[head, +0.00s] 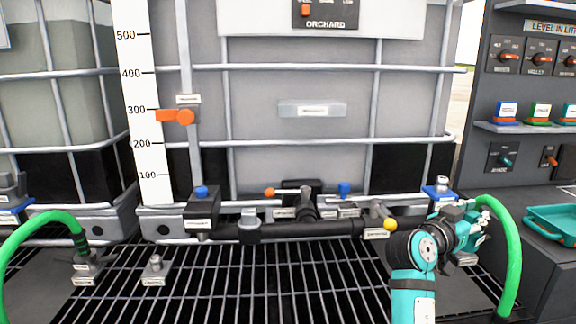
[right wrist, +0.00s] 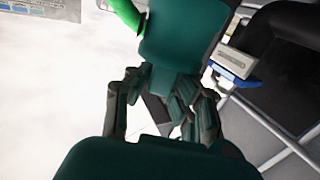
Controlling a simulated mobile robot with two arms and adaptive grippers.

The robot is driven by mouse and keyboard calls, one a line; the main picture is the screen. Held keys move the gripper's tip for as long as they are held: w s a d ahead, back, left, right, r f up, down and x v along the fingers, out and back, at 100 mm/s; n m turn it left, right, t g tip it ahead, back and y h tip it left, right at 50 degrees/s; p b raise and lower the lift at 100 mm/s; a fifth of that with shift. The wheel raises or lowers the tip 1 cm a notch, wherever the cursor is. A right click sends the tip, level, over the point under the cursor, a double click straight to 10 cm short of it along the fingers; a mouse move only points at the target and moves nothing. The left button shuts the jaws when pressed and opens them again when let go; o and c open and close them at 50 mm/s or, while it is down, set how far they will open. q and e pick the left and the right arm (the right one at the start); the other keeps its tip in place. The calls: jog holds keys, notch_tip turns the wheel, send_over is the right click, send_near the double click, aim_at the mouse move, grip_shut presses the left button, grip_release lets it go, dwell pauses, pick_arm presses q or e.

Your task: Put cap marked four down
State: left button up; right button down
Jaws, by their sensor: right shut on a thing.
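My right gripper (head: 472,228) is at the right end of the black manifold pipe, above the grating. A blue-based fitting with a grey top (head: 440,189) stands just behind the gripper; a similar blue and grey part shows in the right wrist view (right wrist: 236,64). My left gripper is not in view.
A green hose (head: 512,250) curves close to the gripper's right side. The manifold pipe (head: 315,229) carries a yellow-knobbed valve (head: 389,224) left of the gripper. A teal tray (head: 555,225) sits on the right counter. The grating (head: 260,285) is mostly bare in front.

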jog(key=s+a+f+n+t+y, duration=0.5)
jog(key=a+f+n+t+y, duration=0.15)
jog(key=f, duration=0.45)
jog(key=s+a+f+n+t+y, duration=0.2)
jog(key=s+a+f+n+y, duration=0.4)
jog(key=s+a+y, duration=0.45)
pick_arm(q)
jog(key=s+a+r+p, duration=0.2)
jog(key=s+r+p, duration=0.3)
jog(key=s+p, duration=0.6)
jog(key=p, duration=0.2)
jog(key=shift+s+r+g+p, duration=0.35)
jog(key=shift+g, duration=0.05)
pick_arm(e)
jog(key=s+a+r+h, duration=0.1)
jog(key=s+a+r, duration=0.1)
jog(key=s+r, duration=0.7)
jog(key=shift+s+a+r+m+h, duration=0.25)
jog(key=shift+r+m+h, duration=0.1)
jog(key=shift+r, duration=0.2)
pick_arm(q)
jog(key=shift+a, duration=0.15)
